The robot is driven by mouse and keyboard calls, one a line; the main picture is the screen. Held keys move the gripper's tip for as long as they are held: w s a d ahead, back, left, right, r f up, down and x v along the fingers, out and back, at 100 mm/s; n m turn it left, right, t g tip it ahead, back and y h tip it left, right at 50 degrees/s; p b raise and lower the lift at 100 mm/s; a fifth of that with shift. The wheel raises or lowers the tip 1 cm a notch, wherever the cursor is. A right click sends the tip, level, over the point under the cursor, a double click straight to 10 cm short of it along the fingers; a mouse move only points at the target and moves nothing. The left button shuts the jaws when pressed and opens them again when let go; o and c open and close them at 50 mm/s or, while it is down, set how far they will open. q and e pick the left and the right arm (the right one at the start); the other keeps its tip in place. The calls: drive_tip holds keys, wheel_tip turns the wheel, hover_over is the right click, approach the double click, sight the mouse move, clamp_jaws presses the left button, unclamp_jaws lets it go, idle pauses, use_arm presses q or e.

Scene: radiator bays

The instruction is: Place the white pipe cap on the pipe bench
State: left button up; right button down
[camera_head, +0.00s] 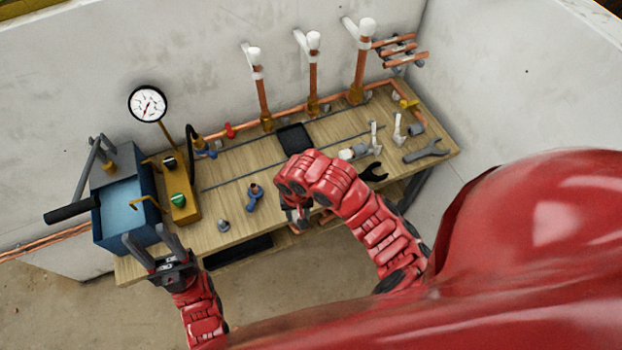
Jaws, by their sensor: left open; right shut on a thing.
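The pipe bench (232,185) is a wooden-topped workbench along the wall. My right gripper (300,222) points down at the bench's front edge, right of the middle. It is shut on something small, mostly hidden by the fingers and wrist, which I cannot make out. A small white rounded piece (346,154) lies on the bench just behind my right arm; I cannot tell whether it is a pipe cap. My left gripper (155,243) is open and empty over the bench's front left corner.
A blue tank with a lever (125,207) and a pressure gauge (147,104) stand at the left. Copper pipes with white tops (313,75) rise at the back.

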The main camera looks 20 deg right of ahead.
drive_tip(key=w+d+b, duration=0.1)
drive_tip(key=w+d, duration=0.1)
drive_tip(key=w, duration=0.1)
drive_tip(key=w+d+f+b, duration=0.1)
drive_tip(key=w, duration=0.3)
drive_tip(key=w+d+b, duration=0.1)
drive_tip(key=w+d, duration=0.1)
drive_tip(key=w, duration=0.2)
drive_tip(key=shift+d+f+b, duration=0.2)
drive_tip(key=shift+d+b, duration=0.15)
drive_tip(key=shift+b, duration=0.05)
drive_tip(key=shift+w+d, duration=0.1)
drive_tip(key=shift+w, duration=0.15)
drive_tip(key=shift+w+f, duration=0.1)
drive_tip(key=shift+f, duration=0.05)
drive_tip(key=shift+f+p, duration=0.35)
drive_tip(key=shift+f, duration=0.35)
drive_tip(key=shift+d+f+p, duration=0.1)
drive_tip(key=shift+f+p, duration=0.2)
drive_tip(key=shift+f, duration=0.45)
drive_tip(key=shift+f, duration=0.1)
